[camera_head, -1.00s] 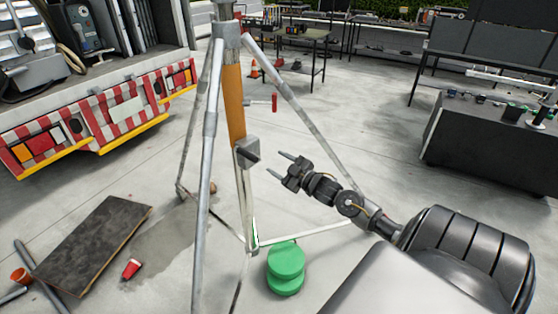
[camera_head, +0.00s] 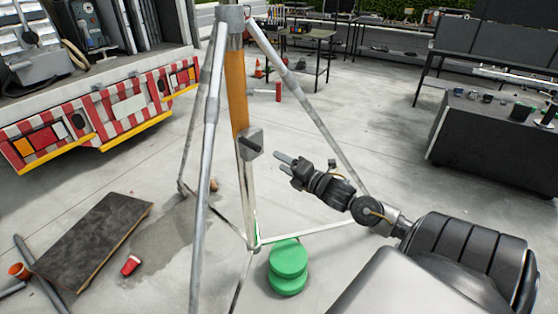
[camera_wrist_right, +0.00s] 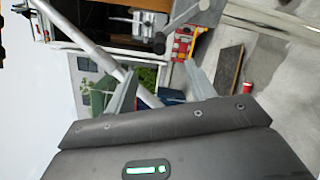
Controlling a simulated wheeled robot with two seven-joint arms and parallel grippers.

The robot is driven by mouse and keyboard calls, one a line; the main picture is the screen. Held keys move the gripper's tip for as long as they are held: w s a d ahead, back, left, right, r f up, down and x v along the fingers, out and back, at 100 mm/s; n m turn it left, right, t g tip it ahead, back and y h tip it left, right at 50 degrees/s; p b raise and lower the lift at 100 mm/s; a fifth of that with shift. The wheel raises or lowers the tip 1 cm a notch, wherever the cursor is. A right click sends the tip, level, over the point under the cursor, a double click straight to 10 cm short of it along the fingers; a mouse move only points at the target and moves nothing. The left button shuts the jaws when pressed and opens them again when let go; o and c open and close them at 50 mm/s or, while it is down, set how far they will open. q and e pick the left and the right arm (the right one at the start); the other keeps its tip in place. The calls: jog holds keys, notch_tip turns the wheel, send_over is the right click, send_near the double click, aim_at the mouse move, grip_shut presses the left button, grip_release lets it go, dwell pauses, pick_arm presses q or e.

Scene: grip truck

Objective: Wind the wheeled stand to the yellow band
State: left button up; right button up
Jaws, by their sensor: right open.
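The stand (camera_head: 209,110) has grey metal legs and a centre column with an orange-yellow band (camera_head: 236,90). Below the band, a grey box with a dark stub (camera_head: 250,143) sits on the column. A red handle (camera_head: 278,92) shows to the right of the column, on a thin bar. My right gripper (camera_head: 282,163) is open and empty, right of the box and slightly lower, apart from it. In the wrist view its open fingers (camera_wrist_right: 160,92) have a silver leg (camera_wrist_right: 92,48) behind them. The stand's wheels cannot be made out. My left gripper is out of view.
Green round discs (camera_head: 288,262) lie by the stand's foot. A dark board (camera_head: 92,240) and a red cup (camera_head: 131,265) lie left. A truck (camera_head: 105,105) stands at the back left and a grey cabinet (camera_head: 490,145) at the right.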

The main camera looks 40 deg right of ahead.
aim_at(253, 146)
jog(key=w+b, duration=0.1)
jog(key=w, duration=0.3)
jog(key=w+b, duration=0.1)
jog(key=w, duration=0.4)
jog(key=w+a+b, duration=0.1)
jog(key=w+b, duration=0.1)
jog(key=w, duration=0.3)
